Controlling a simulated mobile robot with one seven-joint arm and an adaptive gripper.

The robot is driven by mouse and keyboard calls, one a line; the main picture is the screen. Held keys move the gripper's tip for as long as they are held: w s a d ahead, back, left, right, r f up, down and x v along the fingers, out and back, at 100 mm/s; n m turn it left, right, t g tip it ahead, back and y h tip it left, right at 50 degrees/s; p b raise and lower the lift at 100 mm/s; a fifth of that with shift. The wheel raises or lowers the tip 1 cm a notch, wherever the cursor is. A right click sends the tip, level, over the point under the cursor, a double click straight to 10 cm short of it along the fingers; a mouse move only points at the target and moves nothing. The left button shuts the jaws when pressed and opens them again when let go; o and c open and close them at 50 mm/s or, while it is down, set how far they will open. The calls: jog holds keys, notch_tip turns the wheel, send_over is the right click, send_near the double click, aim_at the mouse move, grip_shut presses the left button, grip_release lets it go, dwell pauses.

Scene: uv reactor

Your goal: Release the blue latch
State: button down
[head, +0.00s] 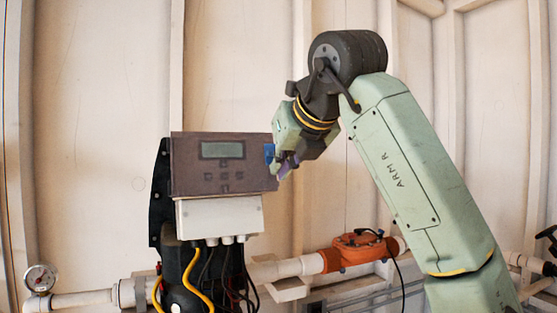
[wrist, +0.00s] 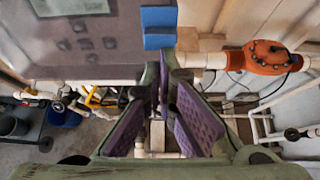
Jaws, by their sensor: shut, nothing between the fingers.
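The blue latch (head: 269,153) sits on the right edge of the grey-brown control panel (head: 206,180). In the wrist view the latch (wrist: 158,27) shows at the top, just beyond the fingers, on the edge of the panel (wrist: 85,45). My gripper (head: 284,168) is right beside the latch in the head view. In the wrist view its purple-padded fingers (wrist: 163,95) are shut with nothing held. I cannot tell whether a fingertip touches the latch. The latch's far side is hidden.
A white box (head: 220,217) with cables hangs below the panel. An orange valve or meter (head: 352,250) sits on a white pipe at the lower right. A gauge (head: 40,278) stands at the left.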

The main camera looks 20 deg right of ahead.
jog(key=shift+w+r, duration=0.15)
jog(key=shift+r, duration=0.8)
jog(key=s, duration=1.3)
jog(key=shift+d+r, duration=0.2)
jog(key=shift+r, duration=0.1)
